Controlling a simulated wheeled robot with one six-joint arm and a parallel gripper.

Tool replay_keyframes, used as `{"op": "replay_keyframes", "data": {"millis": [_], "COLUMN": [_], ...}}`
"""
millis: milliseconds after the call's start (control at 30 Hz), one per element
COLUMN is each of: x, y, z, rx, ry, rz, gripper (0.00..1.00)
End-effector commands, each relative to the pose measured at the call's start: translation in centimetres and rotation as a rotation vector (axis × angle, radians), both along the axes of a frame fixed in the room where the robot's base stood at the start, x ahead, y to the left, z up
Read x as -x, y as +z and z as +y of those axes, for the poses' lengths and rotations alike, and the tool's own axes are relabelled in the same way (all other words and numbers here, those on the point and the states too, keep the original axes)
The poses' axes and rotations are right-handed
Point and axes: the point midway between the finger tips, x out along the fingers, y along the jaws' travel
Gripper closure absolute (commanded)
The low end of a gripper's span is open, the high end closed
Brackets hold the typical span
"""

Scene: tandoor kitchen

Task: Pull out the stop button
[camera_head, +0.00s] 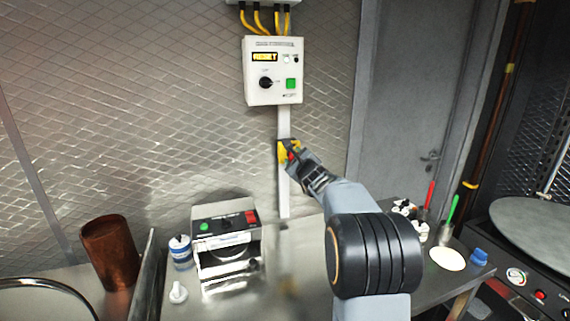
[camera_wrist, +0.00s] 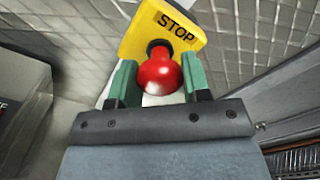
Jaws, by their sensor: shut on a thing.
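The stop button is a red mushroom head (camera_wrist: 160,72) on a dark stem, in front of a yellow plate (camera_wrist: 150,32) marked STOP. In the head view the yellow plate (camera_head: 282,152) is on the wall below the white control box, mostly behind my gripper (camera_head: 293,157). In the wrist view my gripper (camera_wrist: 156,84) has its two green fingers on either side of the red head, shut on it. Whether the button is pressed in or out is hard to tell.
The white control box (camera_head: 272,97) above has a lit RESET display, a black knob and a green button. A steel machine (camera_head: 228,270) stands on the counter at lower left. Bottles and tools stand at the right, by a door (camera_head: 405,110).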

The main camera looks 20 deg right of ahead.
Motion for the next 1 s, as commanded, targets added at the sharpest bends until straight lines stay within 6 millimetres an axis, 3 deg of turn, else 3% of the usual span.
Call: {"op": "replay_keyframes", "data": {"millis": [267, 300, 500, 833, 1000], "x": [0.2, 0.2, 0.1, 0.5, 2.9], "y": [-0.3, -0.3, -0.2, -0.2, -0.4], "z": [-0.2, -0.2, 0.0, -0.1, 0.1], "rx": [0.000, 0.000, 0.000, 0.001, 0.001], "ry": [-0.004, -0.002, 0.001, -0.001, -0.004], "rz": [0.008, 0.008, 0.006, 0.003, 0.002], "gripper": [0.99, 0.53, 0.34, 0.32, 0.32]}}
